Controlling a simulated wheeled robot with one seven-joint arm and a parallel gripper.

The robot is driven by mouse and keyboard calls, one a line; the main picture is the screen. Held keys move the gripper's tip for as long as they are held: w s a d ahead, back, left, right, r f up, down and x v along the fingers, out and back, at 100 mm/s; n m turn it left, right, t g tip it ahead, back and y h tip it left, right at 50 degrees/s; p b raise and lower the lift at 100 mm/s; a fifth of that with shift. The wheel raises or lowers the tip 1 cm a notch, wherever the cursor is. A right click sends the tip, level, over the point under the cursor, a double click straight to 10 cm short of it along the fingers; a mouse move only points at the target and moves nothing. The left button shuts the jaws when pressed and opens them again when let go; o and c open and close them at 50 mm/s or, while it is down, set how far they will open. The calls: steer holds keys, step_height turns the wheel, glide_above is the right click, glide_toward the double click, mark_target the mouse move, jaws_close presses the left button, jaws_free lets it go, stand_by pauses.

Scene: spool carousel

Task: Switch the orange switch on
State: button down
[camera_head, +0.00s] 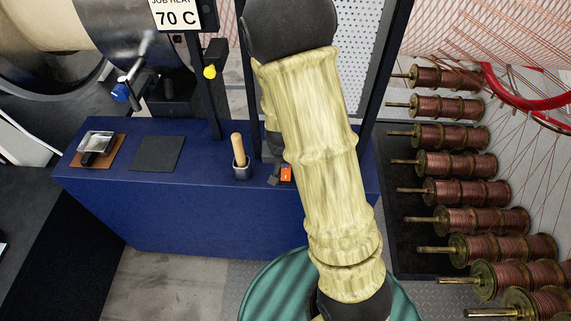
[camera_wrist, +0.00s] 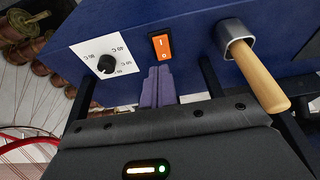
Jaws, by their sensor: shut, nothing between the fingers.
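The orange switch (camera_wrist: 161,46) sits on the blue panel in the wrist view, a rocker with a black surround and I and O marks. I cannot tell for sure which way it is tipped. In the head view, an orange patch of it (camera_head: 286,173) shows beside my arm on the blue cabinet. My gripper (camera_wrist: 158,72) is shut and empty, its two purple-grey fingers together, tips just below the switch in the wrist picture. Whether they touch it is not clear. In the head view my arm hides most of the gripper.
A dial with a white scale (camera_wrist: 108,63) is left of the switch in the wrist view. A metal holder (camera_wrist: 236,33) with a wooden handle (camera_wrist: 258,80) sticks out on the right. Copper spools (camera_head: 455,164) stand right of the blue cabinet (camera_head: 200,205). A green drum (camera_head: 268,287) stands in front.

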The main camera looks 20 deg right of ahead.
steer(key=shift+s+v, duration=0.2)
steer(key=shift+v, duration=1.1)
steer(key=shift+a, duration=0.1)
steer(key=s+a+r+n+y, duration=0.1)
steer(key=s+r+n, duration=0.3)
steer(key=s+r, duration=0.5)
steer(key=shift+s+a+r+g, duration=0.25)
steer(key=shift+s+g, duration=0.15)
steer(key=shift+s, duration=0.1)
